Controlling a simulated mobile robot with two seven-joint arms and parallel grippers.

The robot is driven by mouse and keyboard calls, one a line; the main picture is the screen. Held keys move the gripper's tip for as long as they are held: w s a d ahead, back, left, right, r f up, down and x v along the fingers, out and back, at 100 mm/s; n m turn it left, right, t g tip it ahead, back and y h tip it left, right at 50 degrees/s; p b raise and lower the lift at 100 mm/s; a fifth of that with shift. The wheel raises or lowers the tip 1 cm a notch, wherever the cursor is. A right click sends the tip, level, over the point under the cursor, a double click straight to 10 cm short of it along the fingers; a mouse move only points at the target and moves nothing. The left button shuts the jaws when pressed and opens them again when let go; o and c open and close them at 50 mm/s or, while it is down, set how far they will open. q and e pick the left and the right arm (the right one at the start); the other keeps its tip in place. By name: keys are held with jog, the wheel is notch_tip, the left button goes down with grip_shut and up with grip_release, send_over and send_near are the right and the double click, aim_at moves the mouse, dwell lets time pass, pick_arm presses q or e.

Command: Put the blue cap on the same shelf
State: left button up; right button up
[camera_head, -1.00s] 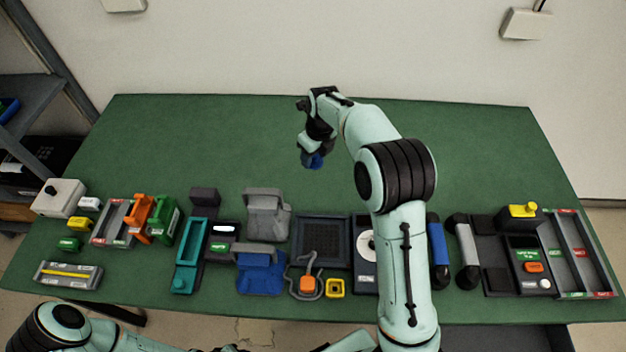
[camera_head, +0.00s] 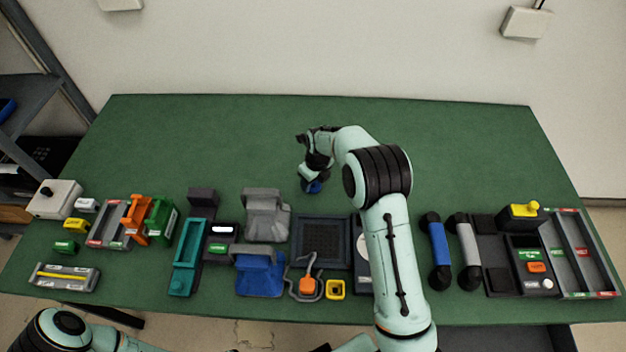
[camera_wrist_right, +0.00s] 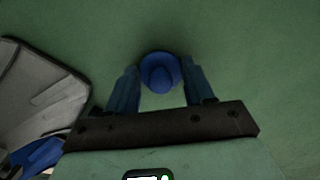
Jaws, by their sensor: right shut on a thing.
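The blue cap (camera_wrist_right: 160,75) is round with a raised middle and sits between the two blue fingers of my right gripper (camera_wrist_right: 160,88) in the right wrist view. The gripper is shut on it, over bare green tabletop. In the head view my right gripper (camera_head: 313,186) is low over the table's middle, behind the grey cradle; cap and blue fingers blend there. A dark shelf unit (camera_head: 38,92) stands at the far left edge, with a blue item (camera_head: 7,110) partly visible on it. My left arm shows at the lower left, but its gripper is out of view.
A grey cradle (camera_head: 266,214) and a dark square panel (camera_head: 322,242) stand in front of the gripper. A row of phone parts, trays and handsets, including a blue handset (camera_head: 436,250), lines the front of the green table (camera_head: 220,135).

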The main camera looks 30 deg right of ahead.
jog(key=shift+f, duration=0.15)
jog(key=o, duration=1)
jog(key=shift+c, duration=0.2)
jog(key=shift+o, duration=0.3)
